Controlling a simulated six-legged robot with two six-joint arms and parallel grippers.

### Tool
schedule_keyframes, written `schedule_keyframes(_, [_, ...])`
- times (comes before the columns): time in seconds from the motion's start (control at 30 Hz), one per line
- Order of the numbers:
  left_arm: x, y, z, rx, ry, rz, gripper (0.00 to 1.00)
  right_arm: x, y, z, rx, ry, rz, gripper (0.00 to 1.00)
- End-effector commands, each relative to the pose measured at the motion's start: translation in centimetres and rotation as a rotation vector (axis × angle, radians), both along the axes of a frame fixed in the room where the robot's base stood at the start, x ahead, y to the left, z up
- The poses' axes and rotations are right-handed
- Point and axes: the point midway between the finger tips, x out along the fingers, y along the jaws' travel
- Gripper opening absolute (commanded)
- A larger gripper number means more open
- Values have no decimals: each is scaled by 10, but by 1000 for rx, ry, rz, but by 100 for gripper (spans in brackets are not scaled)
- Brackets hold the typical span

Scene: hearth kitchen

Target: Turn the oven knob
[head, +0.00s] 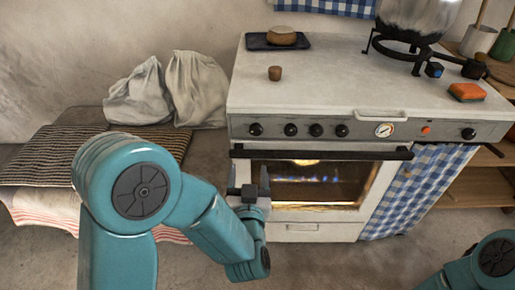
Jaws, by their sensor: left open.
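The white oven (290,228) stands in the middle of the head view, with a grey control panel (430,131) along its top front. Black knobs sit on the panel: several in a row at the left, such as the leftmost knob (255,129), and one far-right knob (469,133). Which knob the task means cannot be told. My left gripper (256,188) is open and empty in front of the oven door's left side, below the leftmost knob and apart from it. My right arm shows only at the bottom right corner; its gripper is out of view.
A dark handle bar (322,154) crosses above the lit oven window (318,182). A round gauge (384,130) and a red light (425,130) sit on the panel. A pot (418,16) stands on a burner. Cloth sacks (197,88) lie at the left.

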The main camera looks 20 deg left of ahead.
Motion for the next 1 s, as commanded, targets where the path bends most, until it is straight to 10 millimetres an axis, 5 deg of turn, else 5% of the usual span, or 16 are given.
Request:
schedule_keyframes(0.03, [-1, -7, -5, -3, -14, -18, 67, 0, 0, -12, 0, 0, 0, 0])
schedule_keyframes(0.27, [8, -12, -2, -8, -26, -40, 67, 0, 0, -13, 0, 0, 0, 0])
schedule_keyframes(0.8, [125, 22, -3, -6, -25, -37, 67, 0, 0, -14, 0, 0, 0, 0])
schedule_keyframes(1.0, [149, 27, -3, -6, -24, -39, 67, 0, 0, -15, 0, 0, 0, 0])
